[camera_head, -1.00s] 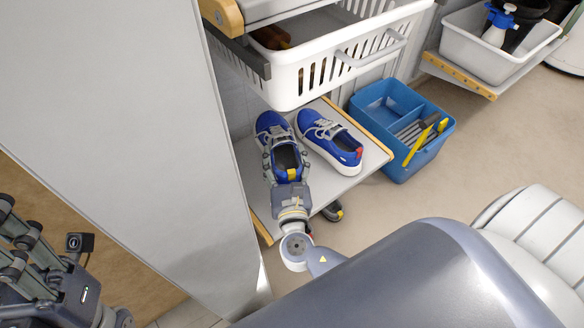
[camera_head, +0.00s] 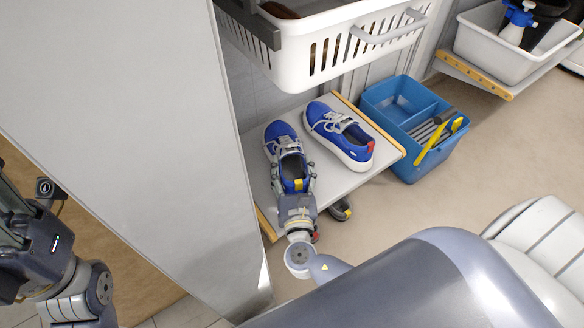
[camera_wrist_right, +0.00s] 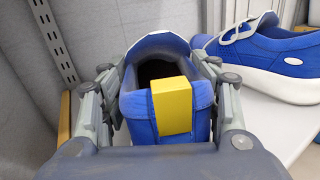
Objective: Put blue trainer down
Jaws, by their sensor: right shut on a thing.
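The blue trainer with a yellow heel tab (camera_head: 284,139) is on the left of a low grey shelf (camera_head: 349,180), toe toward the wall. My right gripper (camera_head: 292,172) is shut on its heel end, a finger on each side. In the right wrist view the heel and yellow tab (camera_wrist_right: 171,106) sit between the fingers. The sole's contact with the shelf is hidden. A second blue trainer, with a red heel tab (camera_head: 340,135), stands upright beside it on the right. My left gripper is only partly seen at the left edge; its fingertips are not clear.
A white slatted basket (camera_head: 310,60) hangs close above the shelf. A blue caddy (camera_head: 415,125) with yellow-handled tools stands on the floor to the right. A tall grey panel (camera_head: 130,110) borders the shelf on the left. A dark item (camera_head: 341,209) shows below the shelf's front edge.

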